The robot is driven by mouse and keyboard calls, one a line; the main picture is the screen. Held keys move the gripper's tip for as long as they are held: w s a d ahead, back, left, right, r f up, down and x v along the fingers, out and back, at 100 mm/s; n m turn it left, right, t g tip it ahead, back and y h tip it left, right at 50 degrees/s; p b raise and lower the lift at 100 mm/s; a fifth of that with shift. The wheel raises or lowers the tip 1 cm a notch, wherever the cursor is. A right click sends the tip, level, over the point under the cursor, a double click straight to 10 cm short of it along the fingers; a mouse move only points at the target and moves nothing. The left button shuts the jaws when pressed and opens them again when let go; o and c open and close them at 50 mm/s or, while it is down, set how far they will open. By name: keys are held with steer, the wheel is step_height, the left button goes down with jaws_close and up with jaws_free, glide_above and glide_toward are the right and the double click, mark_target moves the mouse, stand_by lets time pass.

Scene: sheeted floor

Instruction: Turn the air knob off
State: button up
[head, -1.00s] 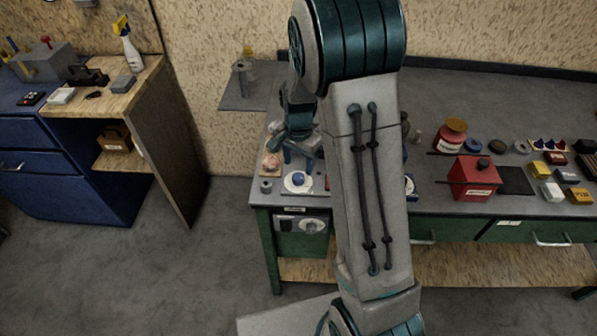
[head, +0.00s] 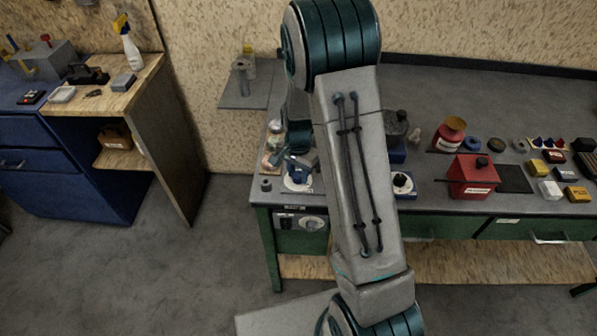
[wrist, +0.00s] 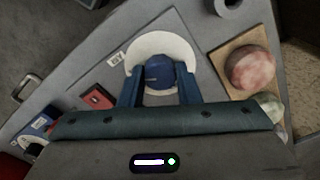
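A blue knob (wrist: 158,72) stands on a white round plate (wrist: 160,45) on the bench top. In the wrist view my gripper (wrist: 160,90) has its two blue fingers apart, one on each side of the knob's near part. Nothing is visibly clamped, and I cannot tell whether the fingers touch the knob. In the head view my gripper (head: 297,164) is low over the white plate (head: 298,185) at the bench's left end, and it partly hides the knob. I cannot read any label naming the air knob.
A reddish ball (wrist: 249,68) on a wooden block sits right of the plate in the wrist view. A small red item (wrist: 98,97) lies to the left. Another dark knob on a white disc (head: 403,190) and a red box (head: 472,178) stand farther right on the bench.

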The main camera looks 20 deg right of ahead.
steer(key=shift+n+b, duration=0.3)
steer(key=shift+b, duration=0.05)
steer(key=shift+f+n+b, duration=0.15)
steer(key=shift+n+b, duration=0.3)
steer(key=shift+n, duration=0.15)
steer(key=n+b, duration=0.2)
steer(key=n, duration=0.1)
steer(key=n+b, duration=0.2)
steer(key=n, duration=0.4)
steer(key=shift+n+b, duration=0.35)
steer(key=shift+n, duration=0.05)
steer(key=n, duration=0.6)
steer(key=shift+r, duration=0.2)
steer(key=n, duration=0.6)
steer(key=shift+p, duration=0.35)
steer(key=shift+n, duration=0.3)
steer(key=o, duration=1)
